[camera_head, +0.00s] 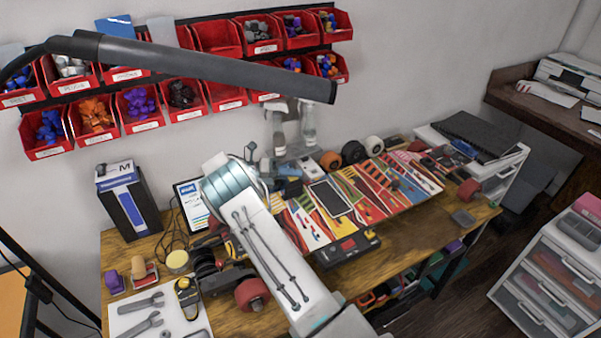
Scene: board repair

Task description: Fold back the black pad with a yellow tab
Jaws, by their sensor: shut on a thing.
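My arm reaches from the bottom edge up over the left-middle of the wooden workbench (408,240). Its rounded wrist end is above the bench, near the wall. My gripper's fingers are hidden behind the arm, so I cannot see what they touch. I cannot make out a black pad with a yellow tab; the arm covers part of the bench where it could lie. A flat dark-screened device (330,199) lies on the colourful tool mat (420,184), right of my arm.
Red bins (140,110) hang on the wall behind. A black box (128,205), a yellow-and-black meter (188,298) and a white tool sheet (125,319) crowd the left. A black slab (478,135) lies on white drawers at right.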

